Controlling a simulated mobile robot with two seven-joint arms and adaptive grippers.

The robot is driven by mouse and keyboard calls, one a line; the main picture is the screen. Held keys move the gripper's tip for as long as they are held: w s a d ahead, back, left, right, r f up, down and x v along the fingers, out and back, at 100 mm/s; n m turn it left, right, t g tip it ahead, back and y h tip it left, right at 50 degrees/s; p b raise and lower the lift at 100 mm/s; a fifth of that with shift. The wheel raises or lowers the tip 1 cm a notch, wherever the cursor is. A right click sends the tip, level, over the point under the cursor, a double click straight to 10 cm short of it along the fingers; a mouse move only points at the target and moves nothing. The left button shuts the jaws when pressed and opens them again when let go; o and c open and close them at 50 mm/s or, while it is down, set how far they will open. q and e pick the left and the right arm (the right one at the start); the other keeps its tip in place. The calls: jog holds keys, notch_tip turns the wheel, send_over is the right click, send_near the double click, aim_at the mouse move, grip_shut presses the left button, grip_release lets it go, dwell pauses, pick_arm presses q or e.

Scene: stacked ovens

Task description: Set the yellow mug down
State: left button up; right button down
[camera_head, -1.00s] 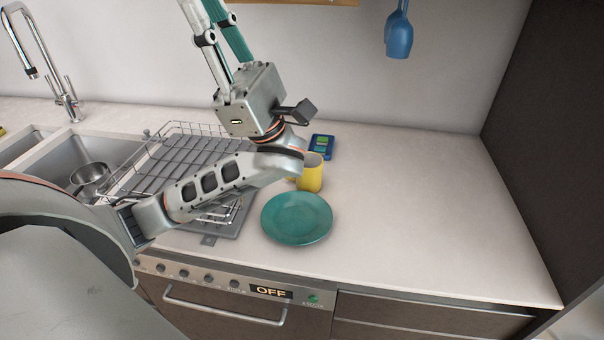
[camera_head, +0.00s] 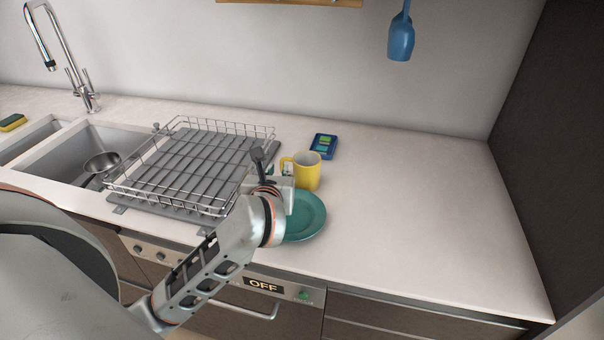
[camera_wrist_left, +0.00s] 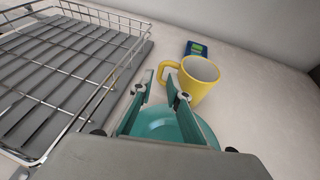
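The yellow mug (camera_head: 307,172) stands upright on the counter behind the teal plate (camera_head: 310,218), its handle toward the left. In the left wrist view the mug (camera_wrist_left: 198,80) is just beyond my fingertips, and its handle lies near the gap between them. My left gripper (camera_wrist_left: 160,86) is open, with its two fingers apart above the plate (camera_wrist_left: 165,125). I cannot tell whether a finger touches the handle. In the head view my left gripper (camera_head: 285,172) is mostly hidden behind its own wrist. My right gripper is not in view.
A wire dish rack (camera_head: 190,165) stands left of the mug, close to my arm. A blue sponge-like item (camera_head: 323,146) lies behind the mug. The sink (camera_head: 100,150) holds a metal pot (camera_head: 102,163). The counter right of the mug (camera_head: 420,200) is clear.

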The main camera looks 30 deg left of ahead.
aim_at(282, 166)
pick_arm(q)
jog(key=shift+w+f, duration=0.3)
jog(key=shift+w, duration=0.05)
jog(key=x, duration=0.7)
jog(key=shift+s+f, duration=0.1)
jog(key=shift+f, duration=0.1)
grip_shut()
